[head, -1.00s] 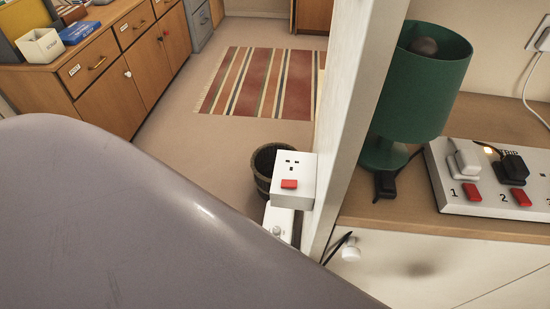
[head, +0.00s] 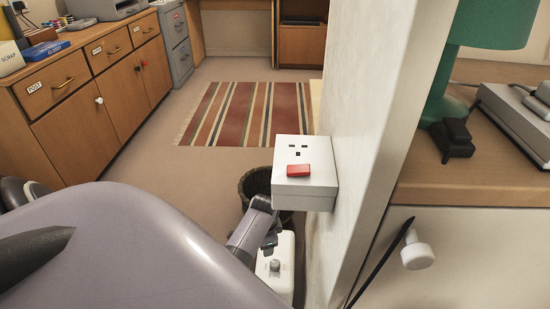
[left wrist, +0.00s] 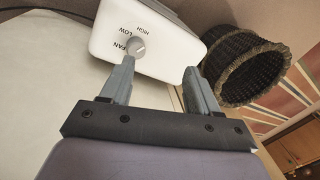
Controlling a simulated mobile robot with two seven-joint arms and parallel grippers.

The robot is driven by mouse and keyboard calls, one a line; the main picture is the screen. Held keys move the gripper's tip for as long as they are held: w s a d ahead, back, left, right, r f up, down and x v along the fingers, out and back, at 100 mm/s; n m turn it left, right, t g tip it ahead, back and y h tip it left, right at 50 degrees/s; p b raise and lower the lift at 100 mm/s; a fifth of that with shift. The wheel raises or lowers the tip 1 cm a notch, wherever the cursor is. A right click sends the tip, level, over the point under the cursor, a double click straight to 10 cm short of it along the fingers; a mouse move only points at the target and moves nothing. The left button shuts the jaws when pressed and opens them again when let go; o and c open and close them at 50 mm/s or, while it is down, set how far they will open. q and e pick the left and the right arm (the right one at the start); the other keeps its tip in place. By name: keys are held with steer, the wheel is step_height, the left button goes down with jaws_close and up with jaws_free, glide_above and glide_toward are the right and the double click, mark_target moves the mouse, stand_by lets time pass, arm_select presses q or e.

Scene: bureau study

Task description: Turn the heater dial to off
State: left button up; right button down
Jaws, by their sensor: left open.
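The white heater (head: 284,277) stands low beside the wall end, below the wall socket, with a grey round dial (head: 274,265) on its top. In the left wrist view the heater (left wrist: 165,58) lies just beyond my fingers, and its dial (left wrist: 136,46) is near the left fingertip. The labels FAN, LOW and HIGH are readable around it; I see no OFF label, and the pointer direction is unclear. My left gripper (left wrist: 158,68) is open and empty, fingers apart; whether one touches the heater is unclear. In the head view my left gripper (head: 266,222) is partly hidden by the socket.
A wall socket with a red switch (head: 311,171) juts out just above the heater. A dark wicker basket (left wrist: 248,65) stands close by. A striped rug (head: 245,113) lies on open floor behind. A desk (head: 480,175) is right of the wall.

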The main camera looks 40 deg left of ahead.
mark_target(275, 263)
arm_select(q)
steer(key=d+f+b, duration=0.1)
steer(key=w+f+h+b, duration=0.1)
steer(key=f, duration=0.1)
steer(key=shift+w+d+m+g, duration=0.1)
steer(key=shift+d+m+g, duration=0.25)
steer(key=shift+m+g, duration=0.05)
steer(key=shift+w+d+f+g+h+b, duration=0.2)
steer(key=shift+d+g+h+b, duration=0.1)
steer(key=shift+d+h+b, duration=0.15)
step_height(275, 263, down, 6)
steer(key=b, duration=0.4)
steer(key=shift+r, duration=0.2)
steer(key=shift+f+b, duration=0.3)
steer(key=shift+f, duration=0.35)
arm_select(e)
steer(key=shift+w+a+f+t+y, duration=0.2)
steer(key=shift+a+f+y, duration=0.35)
steer(key=shift+a+f, duration=0.2)
steer(key=shift+w+a+f+t+y, duration=0.15)
steer(key=shift+a+f+t+y, duration=0.05)
steer(key=shift+a+f+y, duration=0.45)
arm_select(q)
steer(key=c, duration=1)
